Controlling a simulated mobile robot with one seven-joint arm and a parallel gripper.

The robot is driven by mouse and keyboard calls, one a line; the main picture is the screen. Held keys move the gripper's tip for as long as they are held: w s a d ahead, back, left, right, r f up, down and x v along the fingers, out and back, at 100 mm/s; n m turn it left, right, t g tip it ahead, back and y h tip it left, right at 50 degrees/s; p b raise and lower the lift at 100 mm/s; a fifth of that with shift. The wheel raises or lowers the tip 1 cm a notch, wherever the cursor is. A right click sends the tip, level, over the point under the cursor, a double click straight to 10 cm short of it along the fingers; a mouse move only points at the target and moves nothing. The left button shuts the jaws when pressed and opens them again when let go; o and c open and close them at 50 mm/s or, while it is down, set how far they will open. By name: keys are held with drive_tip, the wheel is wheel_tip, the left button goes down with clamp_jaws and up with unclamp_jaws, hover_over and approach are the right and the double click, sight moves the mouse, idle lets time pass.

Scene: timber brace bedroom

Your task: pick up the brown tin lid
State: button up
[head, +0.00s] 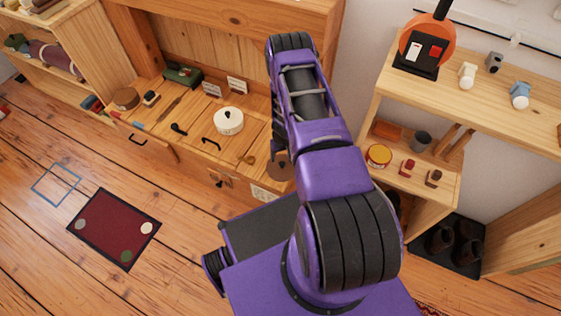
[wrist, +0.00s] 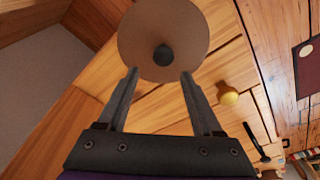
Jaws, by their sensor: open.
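The brown tin lid (wrist: 190,28) is a flat tan-brown disc with a dark round knob, at the top middle of the wrist view. My gripper (wrist: 160,73) is open and empty, its two fingertips apart at the lid's near edge with the knob beyond them. I cannot tell whether they touch the lid. In the head view only part of the brown lid (head: 281,168) shows beside my arm, near the front of the wooden counter (head: 190,135). My arm hides most of the gripper there.
A round brown tin (head: 126,97) stands at the counter's far left. A loaded shelf (head: 475,95) stands to the right.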

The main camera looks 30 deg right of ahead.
sight(283, 162)
wheel_tip(283, 162, up, 15)
drive_tip(key=s+p, duration=0.1)
drive_tip(key=p, duration=0.1)
drive_tip(key=shift+s+r, duration=0.15)
drive_tip(key=shift+s, duration=0.1)
